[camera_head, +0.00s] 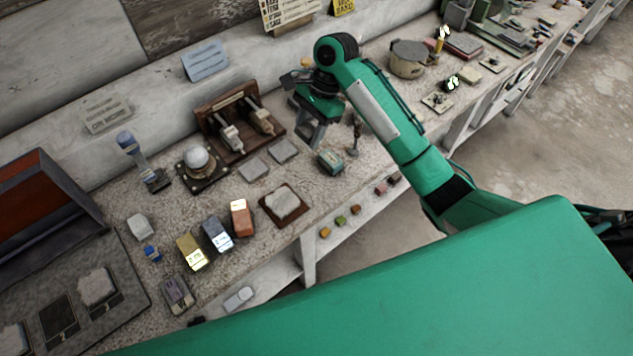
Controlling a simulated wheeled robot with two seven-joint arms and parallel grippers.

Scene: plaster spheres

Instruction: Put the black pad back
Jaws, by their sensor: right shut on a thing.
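My right gripper (311,136) is over the bench, just right of a wooden rack (238,117) with two pale handled tools. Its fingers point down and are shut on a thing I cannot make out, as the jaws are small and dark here. A flat black pad-like patch (58,318) lies on the dark mat (128,268) at the lower left, between two pale blocks. I cannot tell whether it is the black pad or a bare place. Two flat grey pads (253,169) (284,151) lie in front of the rack. My left gripper is out of view.
A white ball (196,158) sits on a dark stand left of the rack. Yellow, grey and orange blocks (216,234) stand nearer the front. A teal box (330,161) is close to my right gripper. A round pot (408,58) stands farther right. My arm crosses the right side.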

